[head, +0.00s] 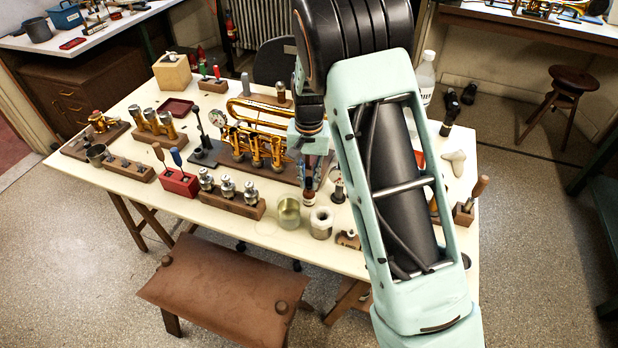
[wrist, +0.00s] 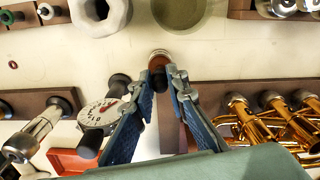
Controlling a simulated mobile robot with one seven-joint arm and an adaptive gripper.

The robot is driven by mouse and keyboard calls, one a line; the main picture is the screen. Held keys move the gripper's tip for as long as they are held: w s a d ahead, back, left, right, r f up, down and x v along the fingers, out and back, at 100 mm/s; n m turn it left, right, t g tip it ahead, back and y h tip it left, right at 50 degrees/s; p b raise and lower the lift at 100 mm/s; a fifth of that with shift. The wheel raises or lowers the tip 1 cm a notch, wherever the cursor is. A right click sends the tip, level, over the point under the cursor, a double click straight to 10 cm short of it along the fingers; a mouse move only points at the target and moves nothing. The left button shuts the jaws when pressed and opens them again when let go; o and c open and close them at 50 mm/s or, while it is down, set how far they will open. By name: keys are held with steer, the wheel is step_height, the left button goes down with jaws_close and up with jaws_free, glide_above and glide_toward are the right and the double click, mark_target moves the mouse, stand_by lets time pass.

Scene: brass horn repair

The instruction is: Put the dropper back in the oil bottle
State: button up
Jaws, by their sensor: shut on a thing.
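A small amber-brown bottle with a pale label, which looks like the oil bottle (head: 309,199), shows directly below my fingertips. In the wrist view its round brown top (wrist: 160,57) sits just beyond the fingertips. My gripper (head: 311,183) points down over it, and its blue fingers (wrist: 164,74) converge almost to touching at the tips.
A greenish glass cup (head: 288,213) and a white faceted jar (head: 321,223) stand just in front. A brass horn (head: 262,140) lies behind to the left. A dial gauge (wrist: 100,113) is close to the fingers. A wooden block with valves (head: 230,200) stands left.

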steer(key=shift+f, duration=0.35)
steer(key=o, duration=0.9)
steer(key=shift+c, duration=0.2)
steer(key=shift+r, duration=0.1)
step_height(320, 180, up, 12)
